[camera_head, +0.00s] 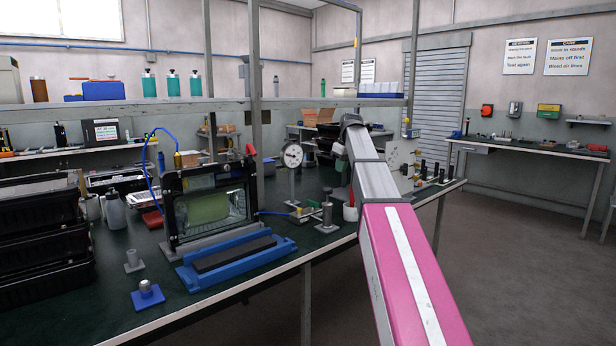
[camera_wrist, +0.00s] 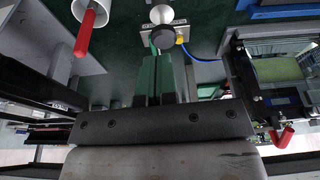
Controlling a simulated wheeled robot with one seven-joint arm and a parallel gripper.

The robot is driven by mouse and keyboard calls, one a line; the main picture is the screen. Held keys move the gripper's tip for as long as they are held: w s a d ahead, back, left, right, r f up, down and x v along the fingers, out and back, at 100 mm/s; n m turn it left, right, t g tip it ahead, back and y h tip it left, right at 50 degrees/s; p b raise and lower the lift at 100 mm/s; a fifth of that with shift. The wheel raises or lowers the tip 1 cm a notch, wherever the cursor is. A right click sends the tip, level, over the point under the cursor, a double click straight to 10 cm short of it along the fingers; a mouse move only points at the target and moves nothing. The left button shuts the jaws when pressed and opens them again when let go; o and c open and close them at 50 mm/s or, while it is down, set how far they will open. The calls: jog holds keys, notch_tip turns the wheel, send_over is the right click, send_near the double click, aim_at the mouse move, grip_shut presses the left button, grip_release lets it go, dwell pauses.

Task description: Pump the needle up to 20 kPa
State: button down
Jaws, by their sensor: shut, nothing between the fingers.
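The pressure gauge (camera_head: 292,155) is a round white dial on a stand at the middle of the bench in the head view. Its needle is too small to read. Right of and below it stands a small hand pump (camera_head: 327,212) with a metal plunger and round knob. My gripper (camera_wrist: 156,60) has green fingers, shut and empty, pointing towards the pump and apart from the knob.
A floodlight housing (camera_head: 208,208) stands left of the pump; it also shows in the wrist view (camera_wrist: 280,70). A blue tray (camera_head: 190,280) with a black pad lies in front. A white cup (camera_wrist: 98,10) with a red-handled tool is near the pump. Black housings (camera_head: 45,240) are stacked left.

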jog(key=g+h, duration=0.1)
send_over(329, 189)
jog(key=shift+s+d+f, duration=0.15)
jog(key=shift+d+f, duration=0.1)
jog(key=shift+f, duration=0.1)
jog(key=shift+f, duration=0.2)
jog(key=shift+w+a+f, duration=0.1)
jog(key=shift+a+f, duration=0.05)
jog(key=shift+f, duration=1.55)
jog(key=shift+w+a+f, duration=0.1)
jog(key=shift+f, duration=1.55)
jog(key=shift+f, duration=1.95)
jog(key=shift+s+d+r, duration=0.3)
jog(key=shift+s+d, duration=0.2)
jog(key=shift+s, duration=0.1)
jog(key=shift+s+d+r, duration=0.25)
jog(key=shift+s+d, duration=0.25)
jog(key=shift+s, duration=0.1)
